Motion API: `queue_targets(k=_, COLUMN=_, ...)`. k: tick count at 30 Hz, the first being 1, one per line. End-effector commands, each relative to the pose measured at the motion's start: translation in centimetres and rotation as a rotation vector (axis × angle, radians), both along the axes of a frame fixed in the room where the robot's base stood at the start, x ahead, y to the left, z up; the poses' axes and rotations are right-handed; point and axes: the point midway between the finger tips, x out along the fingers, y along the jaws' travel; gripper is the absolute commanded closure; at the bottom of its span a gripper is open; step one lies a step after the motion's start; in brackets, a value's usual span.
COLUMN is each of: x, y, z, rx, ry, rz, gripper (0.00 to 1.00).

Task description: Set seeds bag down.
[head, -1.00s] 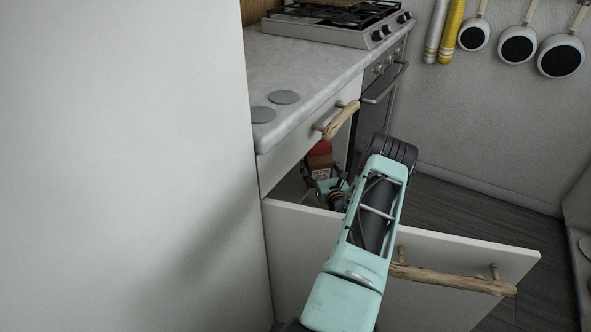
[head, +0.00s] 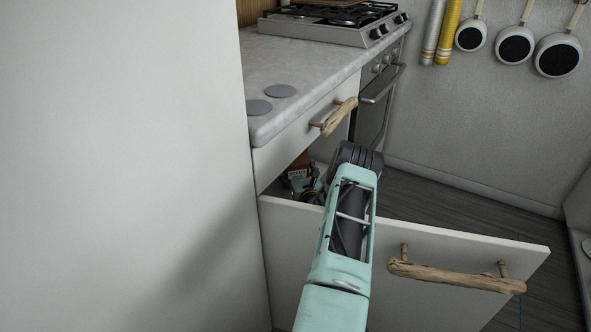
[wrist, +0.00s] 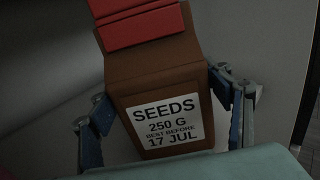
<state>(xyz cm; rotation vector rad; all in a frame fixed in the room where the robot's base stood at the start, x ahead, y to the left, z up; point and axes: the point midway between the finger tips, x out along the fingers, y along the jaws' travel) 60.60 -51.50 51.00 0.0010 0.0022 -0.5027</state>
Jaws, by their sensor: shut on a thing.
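The seeds bag (wrist: 155,75) is a brown pack with a red top and a white label reading SEEDS 250 G. In the wrist view it appears slightly tilted, between the two blue-padded fingers of my gripper (wrist: 166,112), which is shut on it. In the head view a small brown part of the bag (head: 299,164) shows below the counter, just inside the pulled-out drawer (head: 400,280). My gripper (head: 307,188) is there too, partly hidden by the drawer front and my arm. The bag's base is hidden, so I cannot tell whether it touches the drawer floor.
The drawer front carries a driftwood handle (head: 455,277). A shut upper drawer with another driftwood handle (head: 334,117) sits close above my gripper. The counter (head: 300,65) holds two grey discs and a gas hob (head: 335,25). A tall white panel (head: 120,160) stands left.

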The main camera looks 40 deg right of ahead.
Motion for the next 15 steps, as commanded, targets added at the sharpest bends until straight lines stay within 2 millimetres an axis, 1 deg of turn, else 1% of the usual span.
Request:
queue_targets(k=7, x=0.02, y=-0.08, z=0.18, rx=-0.003, ry=-0.003, rz=0.0, gripper=0.61)
queue_targets(k=11, x=-0.01, y=-0.06, z=-0.22, rx=-0.001, ry=-0.003, rz=-0.001, gripper=0.61)
queue_targets(k=12, x=-0.04, y=-0.03, z=-0.28, rx=0.0, ry=-0.001, rz=-0.001, gripper=0.24)
queue_targets(k=15, x=-0.05, y=-0.04, z=-0.28, rx=0.0, ry=-0.001, rz=0.0, gripper=0.13)
